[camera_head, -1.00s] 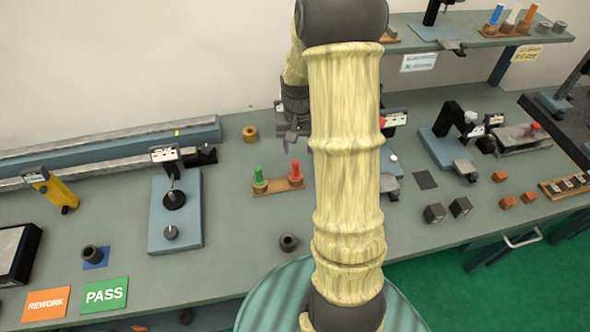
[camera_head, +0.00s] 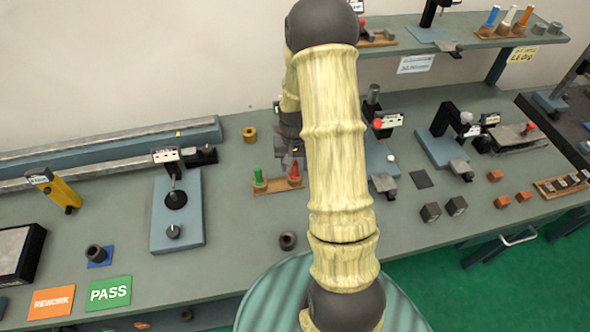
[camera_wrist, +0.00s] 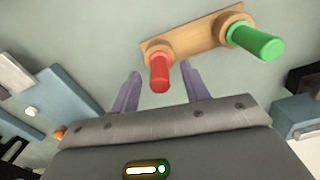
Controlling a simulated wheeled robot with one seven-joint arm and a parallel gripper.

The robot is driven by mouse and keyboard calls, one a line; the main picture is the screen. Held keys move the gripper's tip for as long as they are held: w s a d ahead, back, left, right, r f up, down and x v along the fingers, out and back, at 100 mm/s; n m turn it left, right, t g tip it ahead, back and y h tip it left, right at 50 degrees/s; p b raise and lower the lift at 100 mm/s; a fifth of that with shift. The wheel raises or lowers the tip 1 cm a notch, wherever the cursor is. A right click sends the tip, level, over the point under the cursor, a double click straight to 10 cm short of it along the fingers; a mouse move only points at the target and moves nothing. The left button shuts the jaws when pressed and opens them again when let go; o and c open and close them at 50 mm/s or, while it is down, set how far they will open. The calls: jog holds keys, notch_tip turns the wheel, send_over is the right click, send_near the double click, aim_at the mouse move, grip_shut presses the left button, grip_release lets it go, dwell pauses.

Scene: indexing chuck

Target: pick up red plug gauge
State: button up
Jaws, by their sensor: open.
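The red plug gauge (camera_head: 294,173) stands upright in a small wooden holder (camera_head: 277,187) on the bench, beside the green plug gauge (camera_head: 257,173). In the wrist view the red plug gauge (camera_wrist: 160,72) shows between and a little beyond the two purple fingertips of my gripper (camera_wrist: 161,82). The fingers are open, with a gap on both sides of the red gauge. The green plug gauge (camera_wrist: 257,42) lies outside the fingers, to the right. In the head view my arm hides part of my gripper, just behind the red gauge.
A dark ring (camera_head: 288,241) lies in front of the holder and a brass ring (camera_head: 250,134) behind it. A blue gauge stand (camera_head: 178,220) is on the left. Another stand (camera_head: 384,165) is close to my arm on the right. Bench around the holder is mostly clear.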

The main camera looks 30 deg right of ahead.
notch_tip(320, 180, down, 2)
jog(key=shift+c, duration=0.5)
grip_shut()
